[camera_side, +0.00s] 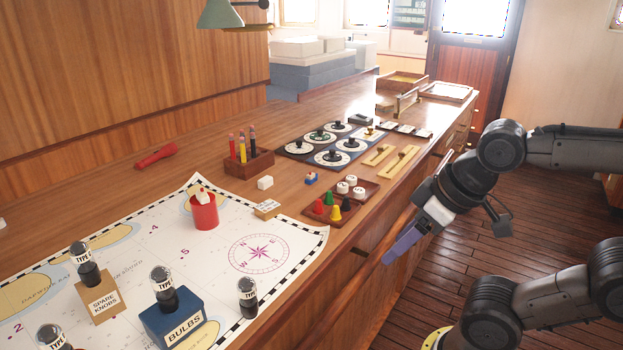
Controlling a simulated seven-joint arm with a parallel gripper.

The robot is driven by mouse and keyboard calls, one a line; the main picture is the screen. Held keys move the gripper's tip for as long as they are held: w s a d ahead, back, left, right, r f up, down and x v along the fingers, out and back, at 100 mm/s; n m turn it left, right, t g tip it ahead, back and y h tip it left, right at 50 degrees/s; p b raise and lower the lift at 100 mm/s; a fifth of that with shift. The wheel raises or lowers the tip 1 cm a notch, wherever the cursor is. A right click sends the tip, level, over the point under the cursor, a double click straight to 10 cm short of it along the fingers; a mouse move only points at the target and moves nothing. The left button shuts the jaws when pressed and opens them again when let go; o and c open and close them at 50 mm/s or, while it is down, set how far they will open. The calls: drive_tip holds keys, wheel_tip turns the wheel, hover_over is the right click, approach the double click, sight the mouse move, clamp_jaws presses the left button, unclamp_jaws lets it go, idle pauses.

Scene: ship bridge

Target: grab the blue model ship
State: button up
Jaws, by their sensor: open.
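A small blue object (311,179) with a reddish top part sits on the wooden counter; it fits the blue model ship, though it is too small to make out in detail. It stands between a small white block and a tray of coloured pieces. My gripper (393,256) is open, with purple-blue fingers pointing down and left. In the picture it is to the right of and lower than the ship, over the counter's front edge and clear of it. Nothing shows between the fingers.
Near the ship are a tray (327,220) of coloured pieces, a white block (265,183) and a wooden pen holder (249,164). A dial panel (295,149) lies behind. A red cup (204,212) and a blue bulbs box (172,323) stand on the chart (222,283).

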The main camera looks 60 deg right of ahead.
drive_tip(key=shift+o, duration=0.5)
